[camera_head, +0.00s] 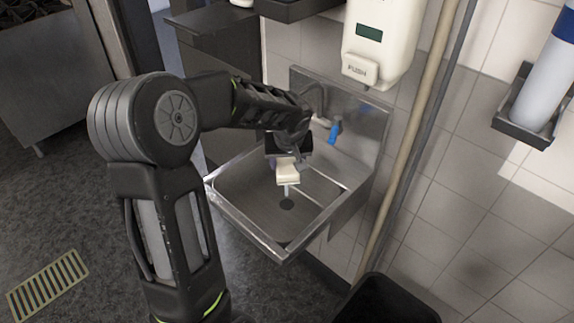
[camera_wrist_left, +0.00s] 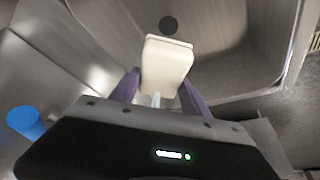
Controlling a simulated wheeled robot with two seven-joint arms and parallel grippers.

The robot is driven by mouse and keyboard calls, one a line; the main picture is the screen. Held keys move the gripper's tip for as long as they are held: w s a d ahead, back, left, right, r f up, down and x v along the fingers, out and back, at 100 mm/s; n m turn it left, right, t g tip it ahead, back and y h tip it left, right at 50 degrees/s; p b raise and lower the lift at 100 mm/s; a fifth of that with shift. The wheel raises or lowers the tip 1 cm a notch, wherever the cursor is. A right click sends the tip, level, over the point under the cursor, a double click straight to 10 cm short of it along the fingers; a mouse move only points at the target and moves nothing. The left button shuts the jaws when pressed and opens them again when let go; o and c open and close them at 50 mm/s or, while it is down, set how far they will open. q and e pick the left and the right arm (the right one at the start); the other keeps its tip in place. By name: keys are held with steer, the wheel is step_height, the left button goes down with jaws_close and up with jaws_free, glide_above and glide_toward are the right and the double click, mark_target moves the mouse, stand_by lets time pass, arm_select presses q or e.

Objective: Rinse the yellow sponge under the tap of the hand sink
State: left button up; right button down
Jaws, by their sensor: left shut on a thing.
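The pale yellow, almost cream sponge (camera_head: 287,171) is in my left gripper (camera_head: 286,160), over the basin of the steel hand sink (camera_head: 246,207). In the left wrist view the sponge (camera_wrist_left: 167,66) sits between the two purple-grey fingers, which are shut on it. The tap (camera_head: 318,98) is at the back of the sink, partly hidden by my left arm; its blue handle (camera_head: 334,132) shows to the right. A thin pale streak like water shows just below the sponge. Whether it meets the sponge is unclear. My right gripper is not in view.
The dark drain (camera_head: 287,204) lies in the basin floor. A white soap dispenser (camera_head: 383,40) hangs on the tiled wall above the sink's right side. A pipe (camera_head: 412,140) runs down the wall. A black bin (camera_head: 390,300) stands below right.

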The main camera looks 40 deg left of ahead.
mark_target(287, 179)
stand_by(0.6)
arm_select(q)
steer(key=shift+s+d+f+b, duration=0.15)
steer(key=shift+s+d+b, duration=0.6)
steer(key=shift+s+b, duration=0.2)
steer(key=shift+s+d+b, duration=0.75)
steer(key=shift+s+d, duration=0.15)
steer(key=shift+s, duration=0.3)
steer(key=shift+s+d+b, duration=0.45)
steer(key=shift+s+d, duration=0.35)
steer(key=shift+s, duration=0.2)
steer(key=s+d+r, duration=0.3)
steer(key=s+r, duration=0.1)
steer(key=shift+r+p, duration=0.15)
steer(key=shift+p, duration=0.3)
